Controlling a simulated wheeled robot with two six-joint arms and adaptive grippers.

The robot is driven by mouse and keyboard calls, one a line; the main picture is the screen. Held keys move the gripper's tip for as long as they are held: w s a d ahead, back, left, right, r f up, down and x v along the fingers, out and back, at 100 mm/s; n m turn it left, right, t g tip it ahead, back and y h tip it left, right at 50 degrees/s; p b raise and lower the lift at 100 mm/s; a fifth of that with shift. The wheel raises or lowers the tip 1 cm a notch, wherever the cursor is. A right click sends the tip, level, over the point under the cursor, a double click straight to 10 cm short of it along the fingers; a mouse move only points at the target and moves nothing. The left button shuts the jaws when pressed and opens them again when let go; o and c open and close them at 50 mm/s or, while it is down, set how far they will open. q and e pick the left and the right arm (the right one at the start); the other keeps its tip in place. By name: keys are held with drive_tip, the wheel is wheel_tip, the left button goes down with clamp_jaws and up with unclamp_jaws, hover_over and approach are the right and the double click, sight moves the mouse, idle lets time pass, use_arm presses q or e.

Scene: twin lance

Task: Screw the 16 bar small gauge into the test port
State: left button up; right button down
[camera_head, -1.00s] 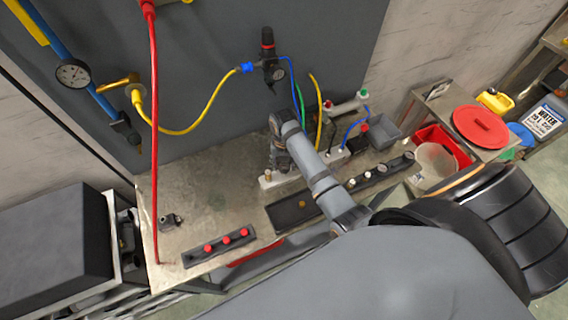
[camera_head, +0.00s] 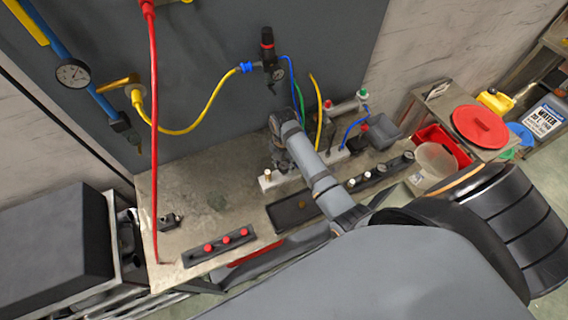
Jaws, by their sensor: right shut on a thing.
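My right gripper (camera_head: 281,163) is at the back of the steel bench, low beside a pale block (camera_head: 267,181) with a small brass-coloured fitting on top. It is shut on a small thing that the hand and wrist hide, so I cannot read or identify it. The pale block runs behind my right arm, and I cannot tell which of its fittings is the test port. A dark rack (camera_head: 380,174) to the right of the arm holds several small round pieces, too small to read. My left gripper is not in view.
A black tray (camera_head: 288,214) lies in front of the block. A strip with red knobs (camera_head: 219,246) is at the front left. The bench's left middle (camera_head: 200,185) is mostly clear.

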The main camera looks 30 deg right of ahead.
drive_tip(key=m, duration=1.4)
drive_tip(key=shift+m, duration=0.3)
drive_tip(key=m, duration=0.4)
drive_tip(key=shift+m, duration=0.4)
drive_tip(key=c, duration=1)
unclamp_jaws()
drive_tip(key=shift+w, duration=0.1)
drive_tip(key=shift+c, duration=0.2)
